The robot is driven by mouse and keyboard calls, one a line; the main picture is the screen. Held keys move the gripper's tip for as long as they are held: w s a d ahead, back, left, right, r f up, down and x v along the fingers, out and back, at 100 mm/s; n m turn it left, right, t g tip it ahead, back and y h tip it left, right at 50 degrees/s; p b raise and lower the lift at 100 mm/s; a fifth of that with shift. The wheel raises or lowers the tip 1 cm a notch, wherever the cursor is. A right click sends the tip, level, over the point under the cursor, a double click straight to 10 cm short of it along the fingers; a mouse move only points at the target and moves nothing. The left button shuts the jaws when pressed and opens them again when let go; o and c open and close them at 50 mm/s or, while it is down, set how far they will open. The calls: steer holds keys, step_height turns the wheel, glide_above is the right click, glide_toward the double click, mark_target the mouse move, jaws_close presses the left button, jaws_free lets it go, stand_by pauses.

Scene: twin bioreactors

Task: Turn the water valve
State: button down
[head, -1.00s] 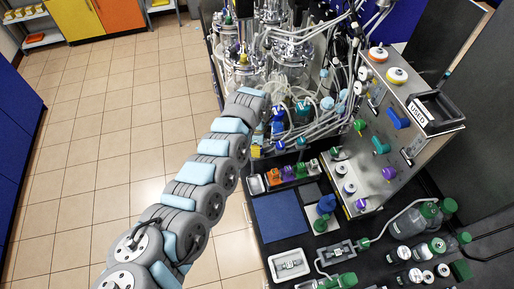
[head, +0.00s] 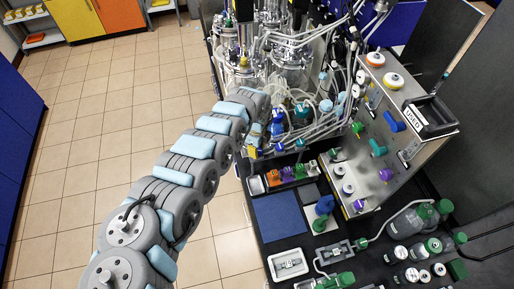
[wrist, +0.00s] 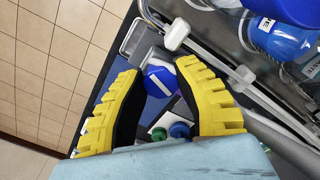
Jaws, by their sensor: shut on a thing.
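My gripper (wrist: 160,68) shows in the wrist view with two yellow, ribbed fingers with black inner pads. A round blue knob (wrist: 160,82) with a white stripe lies between the fingers, which are shut on it. It looks like the water valve, though no label is readable. Exact contact of the pads is hard to see. A grey part (wrist: 146,47) lies just beyond the fingertips. In the head view my arm reaches to the front of the bioreactor, and its end is mostly hidden among tubes and blue parts.
Glass vessels (head: 290,55) with many tubes stand at the back. A metal panel (head: 365,155) with coloured knobs is at the right. Bottles (head: 420,215) stand on the black bench. A blue mat (head: 278,220) lies on it. The tiled floor (head: 85,130) at left is clear.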

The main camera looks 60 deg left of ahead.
steer(key=m, duration=0.3)
steer(key=shift+m, duration=0.3)
steer(key=m, duration=0.3)
steer(key=shift+w+m, duration=0.15)
steer(key=shift+m, duration=0.15)
steer(key=m, duration=0.6)
steer(key=shift+w+m+p, duration=0.15)
steer(key=shift+m+p, duration=0.15)
steer(key=shift+p, duration=0.05)
steer(key=c, duration=0.7)
jaws_free()
steer(key=shift+c, duration=0.2)
steer(key=shift+r, duration=0.1)
step_height(320, 180, up, 12)
